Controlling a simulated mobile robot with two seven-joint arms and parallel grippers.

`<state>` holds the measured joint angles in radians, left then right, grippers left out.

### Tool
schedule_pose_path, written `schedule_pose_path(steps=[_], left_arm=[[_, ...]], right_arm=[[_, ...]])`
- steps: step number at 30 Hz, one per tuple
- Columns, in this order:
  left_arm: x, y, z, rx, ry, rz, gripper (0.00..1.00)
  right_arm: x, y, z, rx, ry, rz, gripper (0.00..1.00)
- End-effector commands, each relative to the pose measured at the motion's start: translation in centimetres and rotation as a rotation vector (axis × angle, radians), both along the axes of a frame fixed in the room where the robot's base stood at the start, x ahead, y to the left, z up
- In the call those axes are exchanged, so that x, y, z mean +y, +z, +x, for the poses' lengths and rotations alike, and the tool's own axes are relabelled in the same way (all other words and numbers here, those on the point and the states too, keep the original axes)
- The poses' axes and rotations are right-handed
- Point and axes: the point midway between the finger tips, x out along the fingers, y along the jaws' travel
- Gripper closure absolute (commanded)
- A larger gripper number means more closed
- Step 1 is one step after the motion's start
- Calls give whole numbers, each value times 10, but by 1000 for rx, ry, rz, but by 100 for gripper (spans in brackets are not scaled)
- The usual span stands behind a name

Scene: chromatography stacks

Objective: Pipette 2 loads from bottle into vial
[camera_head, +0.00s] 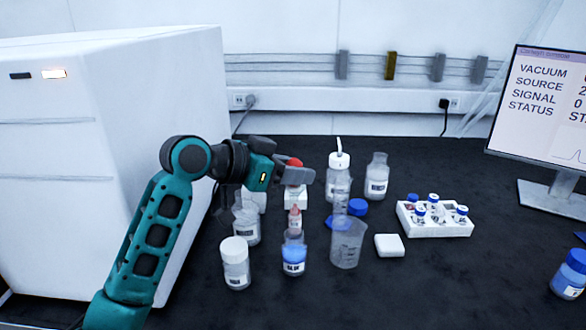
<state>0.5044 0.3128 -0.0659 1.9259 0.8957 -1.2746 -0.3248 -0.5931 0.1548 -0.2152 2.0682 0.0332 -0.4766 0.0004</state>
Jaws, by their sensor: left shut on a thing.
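My left gripper (298,174) is above the middle of the table, shut at a red rounded bulb (294,162), which I take to be the pipette's. The pipette's stem cannot be made out. Below it stands a clear bottle of blue liquid (293,258) with a white label. A pinkish-red tip (295,213) shows just above that bottle; I cannot tell whether it is in the bottle or behind it. A white rack (436,230) at the right holds several small vials (433,200) with blue caps. Which vial is meant cannot be told. My right gripper is not in view.
A clear beaker (347,243), a white-capped jar (235,262), a wash bottle (339,172) and a clear bottle (376,177) crowd around. A white block (389,245) lies near the rack. A white cabinet (120,120) fills the left; a monitor (548,110) stands right. The front right tabletop is mostly clear.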

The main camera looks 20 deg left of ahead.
Motion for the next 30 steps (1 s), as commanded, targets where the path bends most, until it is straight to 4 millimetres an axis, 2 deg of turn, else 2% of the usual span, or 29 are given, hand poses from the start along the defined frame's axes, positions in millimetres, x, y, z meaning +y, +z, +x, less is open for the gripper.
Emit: schedule_pose_path(steps=[3,30], left_arm=[[0,-11,0,3,-1,1,100],[0,-64,0,2,0,1,100]], right_arm=[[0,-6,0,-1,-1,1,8],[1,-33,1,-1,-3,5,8]])
